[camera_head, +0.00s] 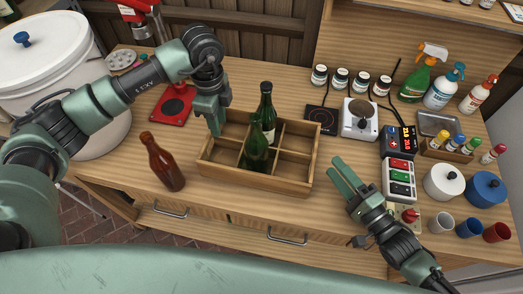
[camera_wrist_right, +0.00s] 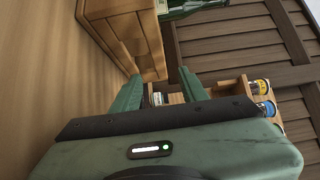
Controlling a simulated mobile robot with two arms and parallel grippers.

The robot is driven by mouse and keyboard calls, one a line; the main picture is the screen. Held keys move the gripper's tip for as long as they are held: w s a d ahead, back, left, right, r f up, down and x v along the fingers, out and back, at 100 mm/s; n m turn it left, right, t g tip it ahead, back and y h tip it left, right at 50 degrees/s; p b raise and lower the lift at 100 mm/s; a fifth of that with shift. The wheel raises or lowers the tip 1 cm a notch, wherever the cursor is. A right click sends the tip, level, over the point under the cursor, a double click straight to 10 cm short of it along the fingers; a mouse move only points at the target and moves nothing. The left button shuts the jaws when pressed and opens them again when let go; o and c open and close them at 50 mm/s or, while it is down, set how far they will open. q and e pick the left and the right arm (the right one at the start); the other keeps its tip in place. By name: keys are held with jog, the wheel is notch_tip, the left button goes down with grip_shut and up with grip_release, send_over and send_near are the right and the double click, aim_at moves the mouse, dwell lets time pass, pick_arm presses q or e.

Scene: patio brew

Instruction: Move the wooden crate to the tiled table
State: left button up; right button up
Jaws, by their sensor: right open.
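The wooden crate (camera_head: 238,178) stands on the wooden workbench, and its side shows in the right wrist view (camera_wrist_right: 115,12). A dark green bottle (camera_head: 266,108) and a second green bottle (camera_head: 256,152) stand in its compartments; the other visible compartments look empty. My left gripper (camera_head: 214,128) points down at the crate's back left corner. Its fingers overlap the rim, so I cannot tell whether they grip it. My right gripper (camera_head: 344,178) is open and empty, just right of the crate and apart from it. No tiled table is in view.
A brown bottle (camera_head: 162,162) stands close to the crate's left side.

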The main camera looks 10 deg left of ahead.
aim_at(221, 139)
pick_arm(q)
jog(key=shift+w+f, duration=0.1)
jog(key=shift+f, duration=3.85)
pick_arm(e)
jog(key=shift+x, duration=4)
pick_arm(q)
jog(key=shift+c, duration=0.3)
pick_arm(e)
jog(key=shift+c, duration=0.3)
pick_arm(q)
jog(key=c, duration=0.5)
pick_arm(e)
jog(key=c, duration=0.5)
pick_arm(q)
grip_shut()
pick_arm(e)
grip_shut()
pick_arm(q)
jog(key=shift+w+r, duration=0.1)
jog(key=shift+r, duration=0.1)
pick_arm(e)
jog(key=shift+w+r, duration=0.1)
jog(key=shift+r, duration=0.15)
